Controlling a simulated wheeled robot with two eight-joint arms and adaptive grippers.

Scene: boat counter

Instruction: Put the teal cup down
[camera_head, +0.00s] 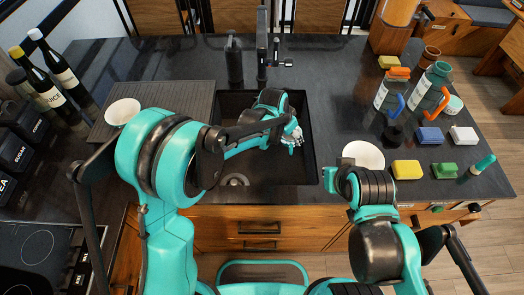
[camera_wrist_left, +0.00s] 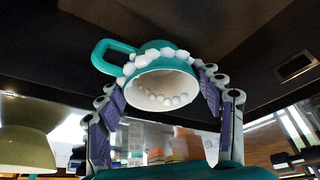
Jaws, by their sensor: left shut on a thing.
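The teal cup (camera_wrist_left: 160,72) is between the two fingers of my left gripper (camera_wrist_left: 165,92) in the left wrist view. Its pale open mouth faces the camera and its handle sticks out to the upper left. White round blobs, like foam, sit around its rim and inside it. In the head view my left gripper (camera_head: 293,137) is over the right part of the sink (camera_head: 265,170); I cannot make out the cup there. My right arm's end (camera_head: 331,174) is at the counter's front edge, beside a white bowl; its fingers are not clear.
A white bowl (camera_head: 364,154) is right of the sink. Sponges, such as a yellow one (camera_head: 407,169), and bottles (camera_head: 388,90) crowd the right counter. A ribbed drainboard (camera_head: 165,95) at left holds another white bowl (camera_head: 122,111). A faucet (camera_head: 262,45) stands behind the sink.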

